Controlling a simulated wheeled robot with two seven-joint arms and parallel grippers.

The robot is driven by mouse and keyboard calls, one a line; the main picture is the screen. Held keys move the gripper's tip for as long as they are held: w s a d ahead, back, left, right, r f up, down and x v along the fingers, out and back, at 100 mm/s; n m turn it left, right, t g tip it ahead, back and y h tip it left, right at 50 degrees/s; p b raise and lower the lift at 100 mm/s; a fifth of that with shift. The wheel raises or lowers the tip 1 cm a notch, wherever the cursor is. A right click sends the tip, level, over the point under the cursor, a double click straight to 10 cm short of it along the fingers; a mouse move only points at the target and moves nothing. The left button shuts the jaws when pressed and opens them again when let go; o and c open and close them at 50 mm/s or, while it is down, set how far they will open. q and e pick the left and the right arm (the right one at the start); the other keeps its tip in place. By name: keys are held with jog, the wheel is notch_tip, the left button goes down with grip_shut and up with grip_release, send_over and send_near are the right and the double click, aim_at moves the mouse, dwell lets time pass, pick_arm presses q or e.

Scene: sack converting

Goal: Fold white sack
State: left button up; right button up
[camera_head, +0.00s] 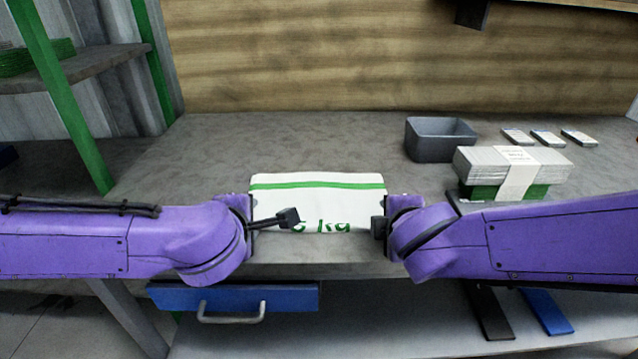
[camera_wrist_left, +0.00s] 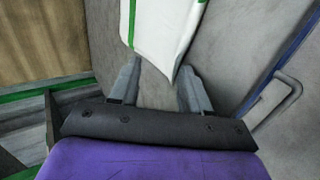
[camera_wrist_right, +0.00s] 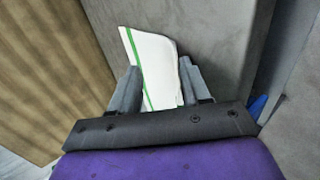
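The white sack (camera_head: 318,191) lies on the grey table near its front edge, with a green stripe along its far side and green "kg" lettering at its near side. My left gripper (camera_head: 272,217) is at the sack's left end. In the left wrist view its fingers (camera_wrist_left: 154,92) are apart, with the sack's end (camera_wrist_left: 165,38) just beyond and partly between the tips. My right gripper (camera_head: 378,226) is at the sack's right end. In the right wrist view its fingers (camera_wrist_right: 158,88) are apart, with the sack (camera_wrist_right: 157,68) reaching between them. Contact cannot be told.
A grey open bin (camera_head: 438,143) stands at the back right. A banded stack of sacks (camera_head: 512,170) lies to the right, with several small pale stacks (camera_head: 548,138) behind it. A blue drawer (camera_head: 235,297) with a handle is below the table edge. The table behind the sack is clear.

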pick_arm(q)
jog(key=s+r, duration=0.6)
jog(key=r, duration=0.3)
pick_arm(e)
jog(key=s+r, duration=0.6)
jog(key=r, duration=0.3)
